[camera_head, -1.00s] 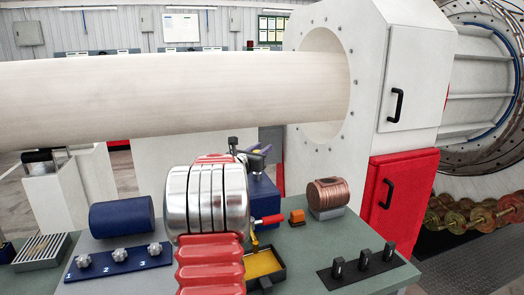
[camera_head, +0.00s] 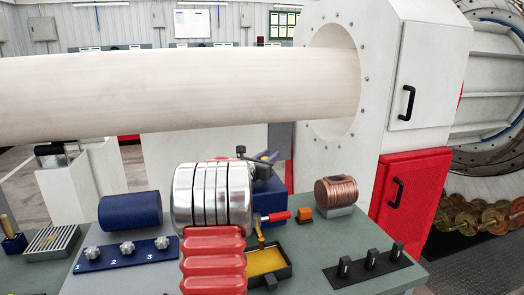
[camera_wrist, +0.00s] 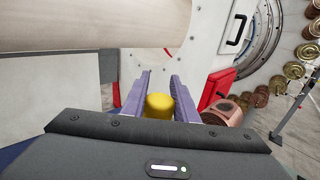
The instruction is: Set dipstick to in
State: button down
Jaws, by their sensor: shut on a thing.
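The yellow knob of the dipstick (camera_wrist: 160,106) shows between the two purple fingers of my gripper (camera_wrist: 160,98) in the wrist view. The fingers are shut on it, one on each side. In the head view my gripper (camera_head: 266,157) is just above a dark blue box (camera_head: 270,196), partly behind my silver and red arm. The dipstick's rod is hidden, so I cannot tell how deep it sits.
A red-handled tap (camera_head: 275,217) stands over a tray of yellow liquid (camera_head: 288,272). A large pale roll (camera_head: 180,95) spans behind.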

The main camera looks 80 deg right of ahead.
jog(key=shift+s+f, duration=0.15)
jog(key=shift+f, duration=0.35)
jog(key=c, duration=1.8)
grip_release()
jog(key=o, duration=0.4)
jog(key=v, duration=1.3)
jog(key=shift+w+a, duration=0.25)
jog(key=shift+a, duration=0.1)
jog(key=shift+w, duration=0.1)
